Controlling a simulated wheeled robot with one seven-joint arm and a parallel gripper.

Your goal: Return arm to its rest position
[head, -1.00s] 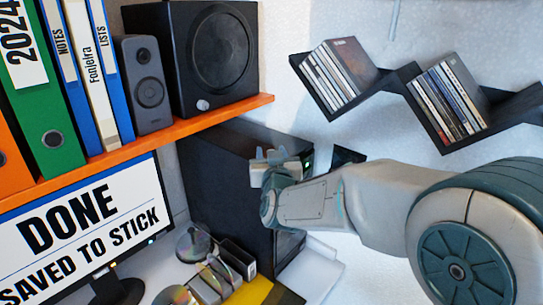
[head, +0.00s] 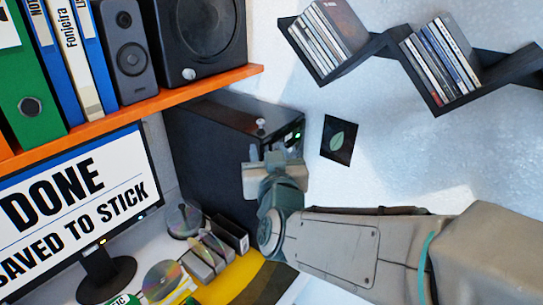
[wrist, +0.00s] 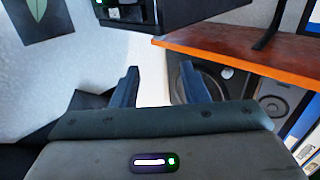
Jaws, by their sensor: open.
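My gripper (head: 275,160) is in front of the black computer tower (head: 215,125) in the head view, pointing away from me, with my arm reaching in from the lower right. In the wrist view my gripper (wrist: 160,82) has its two dark fingers spread apart with nothing between them. The tower also shows at the top of the wrist view (wrist: 190,12), beyond the fingertips. A small pale knob-like thing (head: 261,124) shows at the tower's top front edge; I cannot tell what it is.
An orange shelf (head: 130,113) carries binders and speakers (head: 200,40). Below it are a monitor (head: 80,200), discs (head: 165,280) and a grey rack (head: 208,262). A zigzag wall shelf (head: 385,45) holds disc cases. A black leaf picture (head: 338,140) hangs beside the tower.

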